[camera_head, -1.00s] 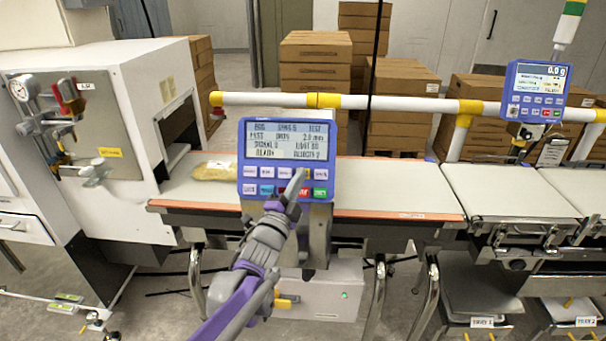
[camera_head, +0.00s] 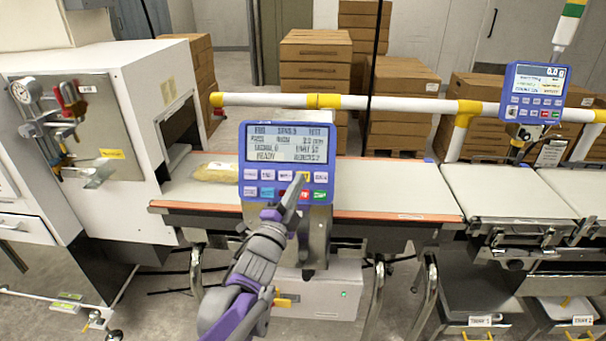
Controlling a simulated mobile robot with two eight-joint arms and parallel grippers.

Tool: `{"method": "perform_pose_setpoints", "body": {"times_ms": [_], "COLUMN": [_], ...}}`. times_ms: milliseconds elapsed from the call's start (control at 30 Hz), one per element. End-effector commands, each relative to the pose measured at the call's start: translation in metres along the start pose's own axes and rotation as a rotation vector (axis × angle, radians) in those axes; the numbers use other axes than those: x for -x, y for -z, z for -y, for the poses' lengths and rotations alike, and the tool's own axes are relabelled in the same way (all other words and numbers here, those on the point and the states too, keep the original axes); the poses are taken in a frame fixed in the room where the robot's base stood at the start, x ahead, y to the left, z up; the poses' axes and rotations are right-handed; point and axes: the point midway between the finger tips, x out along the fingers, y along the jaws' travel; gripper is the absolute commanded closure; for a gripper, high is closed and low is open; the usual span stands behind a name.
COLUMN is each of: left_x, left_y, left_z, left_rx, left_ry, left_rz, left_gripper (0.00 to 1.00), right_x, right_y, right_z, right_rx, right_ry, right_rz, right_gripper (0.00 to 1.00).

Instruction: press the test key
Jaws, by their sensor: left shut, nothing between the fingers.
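A blue control panel (camera_head: 287,162) with a lit text screen and two rows of coloured keys stands in front of the belt. A yellow key (camera_head: 304,177) is in its upper row; red and green keys are in the lower row. The key labels are too small to read. My left gripper (camera_head: 293,189) is shut and empty. Its fingertips overlap the lower right keys, just below the yellow key, and partly hide the red key. I cannot tell if they touch the panel. My right gripper is not in view.
A bag of yellowish product (camera_head: 214,172) lies on the pale belt (camera_head: 390,190) behind the panel. A white-and-yellow rail (camera_head: 390,102) runs behind the belt. A second blue panel (camera_head: 535,92) stands at right. A white machine (camera_head: 110,140) stands at left.

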Motion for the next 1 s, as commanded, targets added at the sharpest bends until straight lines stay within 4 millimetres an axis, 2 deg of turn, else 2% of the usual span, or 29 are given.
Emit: {"method": "perform_pose_setpoints", "body": {"times_ms": [200,667,1000], "left_x": [0.012,0.017,0.040], "left_y": [0.010,0.013,0.031], "left_z": [0.010,0.013,0.032], "left_rx": [0.000,-0.001,-0.001], "left_ry": [0.000,0.000,0.001], "left_rz": [-0.001,0.000,0.000], "left_gripper": [1.00,1.00,1.00], "right_x": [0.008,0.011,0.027], "right_y": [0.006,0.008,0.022], "right_z": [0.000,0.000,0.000], "right_rx": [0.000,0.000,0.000], "right_ry": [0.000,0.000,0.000], "right_rz": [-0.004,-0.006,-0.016], "right_gripper": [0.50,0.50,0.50]}}
